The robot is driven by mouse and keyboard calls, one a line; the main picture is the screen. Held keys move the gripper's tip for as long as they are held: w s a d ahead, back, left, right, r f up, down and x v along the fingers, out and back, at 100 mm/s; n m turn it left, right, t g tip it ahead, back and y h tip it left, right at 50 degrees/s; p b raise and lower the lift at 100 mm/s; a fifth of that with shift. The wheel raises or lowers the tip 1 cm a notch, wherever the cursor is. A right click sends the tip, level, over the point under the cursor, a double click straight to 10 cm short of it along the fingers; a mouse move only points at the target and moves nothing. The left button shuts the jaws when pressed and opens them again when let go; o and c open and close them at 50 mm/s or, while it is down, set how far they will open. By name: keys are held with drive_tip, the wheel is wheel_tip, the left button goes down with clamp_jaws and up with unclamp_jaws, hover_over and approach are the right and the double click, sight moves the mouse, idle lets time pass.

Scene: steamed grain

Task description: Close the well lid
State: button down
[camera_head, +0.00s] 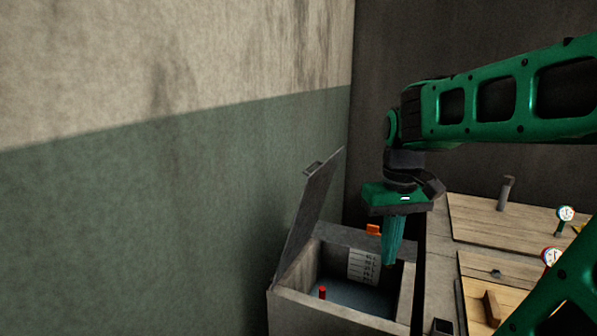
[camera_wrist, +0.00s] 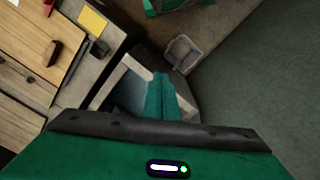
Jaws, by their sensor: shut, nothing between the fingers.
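The well (camera_head: 340,309) is a grey open-topped box beside the green wall. Its dark grey lid (camera_head: 308,218) stands raised and tilted on the left side, with a small handle (camera_head: 313,168) near its top edge. My green gripper (camera_head: 390,262) points down over the right part of the well opening, to the right of the lid and apart from it. Its fingers are together and empty. In the wrist view, the fingers (camera_wrist: 161,98) hide part of the well (camera_wrist: 108,88).
A red peg (camera_head: 322,293) and a white scale plate (camera_head: 362,267) show inside the well. An orange piece (camera_head: 373,230) is at its back rim. Wooden covers (camera_head: 510,222) with gauges (camera_head: 565,214) lie to the right. The wall (camera_head: 180,230) stands close on the left.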

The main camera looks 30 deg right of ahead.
drive_tip(key=w+a+r+n, duration=0.2)
drive_tip(key=w+r+n, duration=0.2)
drive_tip(key=w+r, duration=0.45)
drive_tip(key=w+a+r+n, duration=0.3)
drive_tip(key=w+r+n, duration=0.15)
drive_tip(key=w, duration=0.75)
drive_tip(key=w+a+r+n, duration=0.2)
drive_tip(key=w+r+n, duration=0.1)
drive_tip(key=w+r, duration=0.6)
drive_tip(key=shift+s+d+f, duration=0.35)
drive_tip(key=shift+f, duration=1.7)
drive_tip(key=shift+s+d+f, duration=0.3)
drive_tip(key=shift+d+f, duration=0.05)
drive_tip(key=shift+f, duration=1.65)
drive_tip(key=shift+s+d+f, duration=0.35)
drive_tip(key=shift+f, duration=1.7)
